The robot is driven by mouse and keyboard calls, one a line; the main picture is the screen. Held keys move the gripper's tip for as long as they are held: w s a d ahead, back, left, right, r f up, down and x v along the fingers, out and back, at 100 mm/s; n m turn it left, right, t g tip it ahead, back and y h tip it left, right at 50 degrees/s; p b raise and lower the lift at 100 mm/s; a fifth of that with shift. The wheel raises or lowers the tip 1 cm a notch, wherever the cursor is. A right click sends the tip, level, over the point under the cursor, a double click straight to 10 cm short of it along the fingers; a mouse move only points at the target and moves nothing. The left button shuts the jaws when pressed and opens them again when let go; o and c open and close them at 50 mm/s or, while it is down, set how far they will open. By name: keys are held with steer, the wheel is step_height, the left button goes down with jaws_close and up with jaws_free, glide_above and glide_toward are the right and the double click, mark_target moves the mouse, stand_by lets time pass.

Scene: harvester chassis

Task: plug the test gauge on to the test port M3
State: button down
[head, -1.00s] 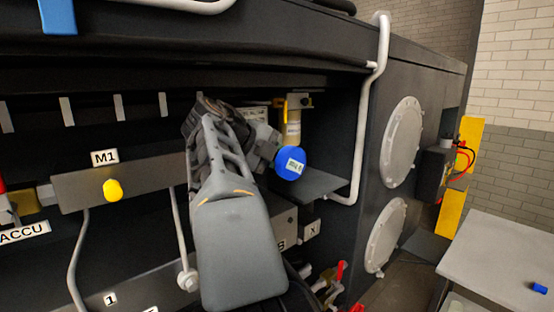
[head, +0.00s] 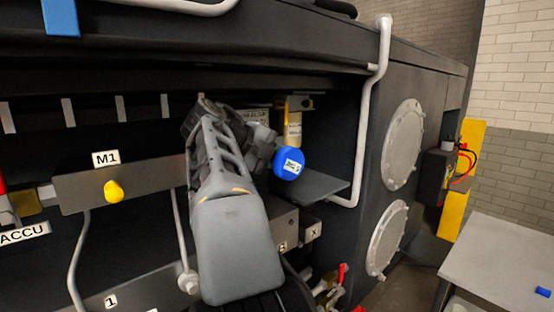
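The test gauge (head: 289,163) is a blue round body with a white label on its side, right of centre in the head view. My gripper (head: 262,147) points away from me into the chassis bay, and the gauge sits at its tip, apparently held. My wrist and forearm hide most of the fingers and the gauge's fitting. A yellow-capped port (head: 113,191) under an M1 label (head: 106,158) is on the grey block at left. I cannot make out a port or label M3; my arm covers the part right of M1.
A cream cylinder (head: 294,132) hangs just behind the gauge, above a dark shelf (head: 312,185). A white pipe (head: 362,130) runs down the bay's right edge. Hoses and a red-handled valve (head: 342,272) are below. A grey table (head: 500,255) with a small blue item (head: 543,292) stands at right.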

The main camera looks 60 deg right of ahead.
steer(key=shift+w+d, duration=0.25)
steer(key=shift+w, duration=0.45)
steer(key=c, duration=0.8)
jaws_free()
steer(key=p+v, duration=0.1)
steer(key=v, duration=1.1)
